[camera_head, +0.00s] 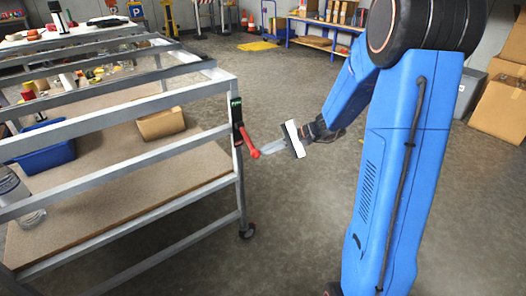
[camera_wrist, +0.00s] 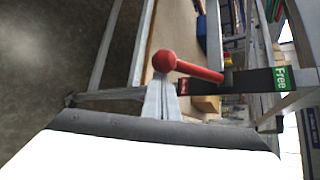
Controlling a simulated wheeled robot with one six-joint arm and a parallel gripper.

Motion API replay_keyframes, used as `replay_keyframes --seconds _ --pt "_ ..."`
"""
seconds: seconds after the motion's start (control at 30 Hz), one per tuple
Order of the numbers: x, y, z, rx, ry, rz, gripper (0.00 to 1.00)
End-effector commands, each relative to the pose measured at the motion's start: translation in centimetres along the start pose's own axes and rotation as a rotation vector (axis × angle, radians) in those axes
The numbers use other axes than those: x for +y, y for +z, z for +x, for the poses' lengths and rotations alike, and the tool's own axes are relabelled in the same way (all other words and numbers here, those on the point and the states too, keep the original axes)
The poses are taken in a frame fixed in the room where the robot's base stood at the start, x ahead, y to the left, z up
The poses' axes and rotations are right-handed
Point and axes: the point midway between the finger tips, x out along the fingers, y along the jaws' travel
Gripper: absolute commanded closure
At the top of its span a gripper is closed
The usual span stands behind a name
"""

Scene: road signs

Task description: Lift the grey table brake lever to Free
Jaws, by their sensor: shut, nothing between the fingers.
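The grey table (camera_head: 238,170) has a black plate (camera_head: 236,118) on its near right corner post, with a green "Free" label at its top. A red lever (camera_head: 246,141) with a ball end slants down and right from this plate. In the wrist view the red lever (camera_wrist: 198,71) ends in its ball (camera_wrist: 164,61), and the green label (camera_wrist: 281,77) is at the plate's far end. A small red mark (camera_wrist: 183,87) is at the plate's other end. My gripper (camera_head: 264,149) is shut and empty at the ball. Its fingertips (camera_wrist: 161,80) overlap the ball's lower edge; contact is unclear.
The table's shelf holds a blue bin (camera_head: 45,152) and a cardboard box (camera_head: 161,123). A black caster (camera_head: 247,231) is under the corner post. The floor (camera_head: 290,215) right of the table is clear. Cardboard boxes (camera_head: 500,105) stand at the far right.

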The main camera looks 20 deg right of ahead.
Motion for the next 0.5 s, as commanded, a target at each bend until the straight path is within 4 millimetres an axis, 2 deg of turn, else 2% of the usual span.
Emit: replay_keyframes --seconds 0.5 --pt "-0.23 0.33 -0.38 0.0 0.029 0.024 1.0"
